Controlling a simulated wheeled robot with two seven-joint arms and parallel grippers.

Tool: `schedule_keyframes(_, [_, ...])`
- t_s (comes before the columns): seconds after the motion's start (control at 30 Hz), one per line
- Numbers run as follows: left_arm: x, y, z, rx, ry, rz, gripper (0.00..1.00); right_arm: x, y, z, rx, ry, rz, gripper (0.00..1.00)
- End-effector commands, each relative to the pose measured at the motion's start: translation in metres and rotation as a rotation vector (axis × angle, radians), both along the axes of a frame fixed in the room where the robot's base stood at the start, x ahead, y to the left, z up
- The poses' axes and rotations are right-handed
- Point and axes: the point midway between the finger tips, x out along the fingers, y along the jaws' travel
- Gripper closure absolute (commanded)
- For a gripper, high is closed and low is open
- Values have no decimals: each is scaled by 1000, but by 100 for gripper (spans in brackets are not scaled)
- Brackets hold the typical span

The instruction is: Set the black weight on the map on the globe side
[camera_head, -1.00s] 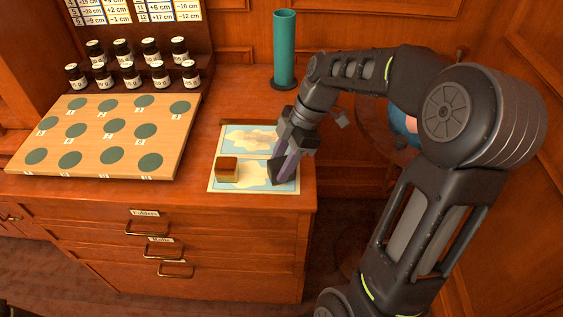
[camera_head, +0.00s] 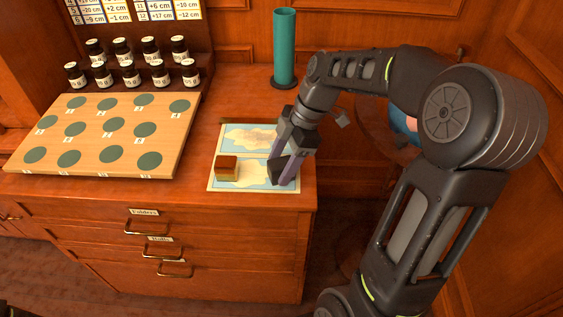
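The map (camera_head: 227,187) lies flat on the cabinet top near its right front corner. A brown block with a brass-coloured lower part (camera_head: 227,170) sits on its left part. My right gripper (camera_head: 283,170) points down over the right part of the map, on the side of the globe (camera_head: 408,122). The dark shape of the black weight (camera_head: 277,170) shows at its fingertips, low over or on the map. The fingers look parted around it, partly hiding it. The globe is mostly hidden behind my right arm. My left gripper is not in view.
A tall teal cylinder (camera_head: 284,50) stands behind the map. Several dark labelled bottles (camera_head: 131,75) stand at the back left. A sloped wooden board with green discs (camera_head: 100,127) lies left of the map. The cabinet's right edge is close to the map.

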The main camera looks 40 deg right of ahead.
Motion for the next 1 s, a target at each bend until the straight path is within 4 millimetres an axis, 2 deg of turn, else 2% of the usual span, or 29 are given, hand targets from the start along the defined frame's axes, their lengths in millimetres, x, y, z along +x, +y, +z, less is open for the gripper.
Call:
schedule_keyframes(0.3, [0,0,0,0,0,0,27,-1,0,-1,0,3,0,35])
schedule_keyframes(0.43, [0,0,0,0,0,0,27,-1,-3,5,-1,1,-1,35])
schedule_keyframes(0.57, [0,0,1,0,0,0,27,-2,-8,20,-1,-1,0,35])
schedule_keyframes(0.8, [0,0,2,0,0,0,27,-6,-23,56,-2,-1,-1,35])
schedule_keyframes(1.0, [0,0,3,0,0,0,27,-9,-29,71,-1,1,0,35])
